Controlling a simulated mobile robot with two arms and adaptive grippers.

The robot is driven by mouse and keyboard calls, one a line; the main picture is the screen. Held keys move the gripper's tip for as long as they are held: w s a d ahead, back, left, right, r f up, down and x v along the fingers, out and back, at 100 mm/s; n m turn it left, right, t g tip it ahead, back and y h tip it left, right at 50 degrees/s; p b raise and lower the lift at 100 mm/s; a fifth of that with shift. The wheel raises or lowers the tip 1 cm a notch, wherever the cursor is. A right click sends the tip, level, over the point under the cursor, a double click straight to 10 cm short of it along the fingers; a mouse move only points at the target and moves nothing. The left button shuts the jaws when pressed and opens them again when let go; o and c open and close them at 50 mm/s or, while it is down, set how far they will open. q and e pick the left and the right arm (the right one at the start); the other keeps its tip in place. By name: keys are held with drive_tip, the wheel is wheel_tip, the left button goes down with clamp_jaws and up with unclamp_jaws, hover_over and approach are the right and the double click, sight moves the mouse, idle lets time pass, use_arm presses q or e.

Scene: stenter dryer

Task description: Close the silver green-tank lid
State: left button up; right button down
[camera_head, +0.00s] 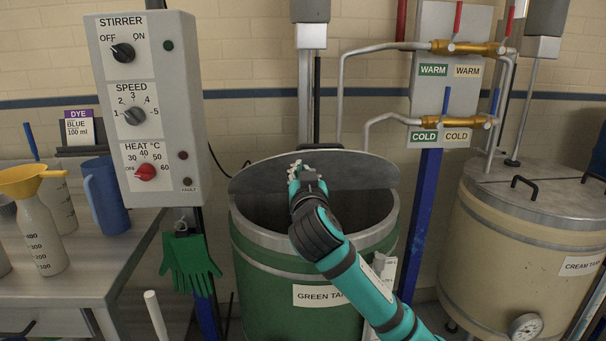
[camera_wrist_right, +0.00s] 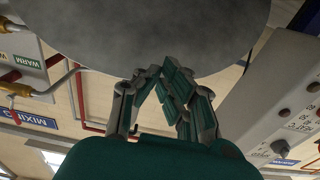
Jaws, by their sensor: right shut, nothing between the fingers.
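The green tank (camera_head: 262,282) stands in the middle of the head view with its dark inside showing. Its silver lid (camera_head: 358,170) is tilted up at the back of the rim, so the tank is open. My right gripper (camera_head: 302,170) is over the tank opening, in front of the raised lid, with its fingers shut and empty. In the right wrist view the lid (camera_wrist_right: 180,35) fills the top, and the shut fingertips (camera_wrist_right: 158,75) are close to it. I cannot tell whether they touch it. My left gripper is not in view.
The stirrer control box (camera_head: 150,110) hangs left of the tank, with green gloves (camera_head: 188,265) below it. A table (camera_head: 75,285) with jugs stands at left. The cream tank (camera_head: 525,255) with a closed lid is at right. Pipes with valves (camera_head: 465,48) are behind.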

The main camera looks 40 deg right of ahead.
idle(0.8)
drive_tip(key=r+v, duration=0.1)
drive_tip(key=v, duration=1.1)
wheel_tip(320, 180, up, 18)
drive_tip(key=g+y+p, duration=0.7)
drive_tip(key=g+p, duration=0.4)
drive_tip(key=p, duration=1.4)
hover_over(317, 155)
drive_tip(key=f+p, duration=0.1)
drive_tip(key=f, duration=0.2)
drive_tip(key=w+d+f+p, duration=0.1)
drive_tip(key=f+p, duration=0.1)
drive_tip(key=f, duration=0.2)
drive_tip(key=f+p, duration=0.2)
drive_tip(key=f, duration=0.2)
drive_tip(key=shift+w+d, duration=0.15)
drive_tip(key=shift+w, duration=0.1)
drive_tip(key=shift+s+a+f, duration=0.25)
drive_tip(key=shift+s+f, duration=0.15)
drive_tip(key=shift+s, duration=0.05)
drive_tip(key=shift+w+f, duration=0.1)
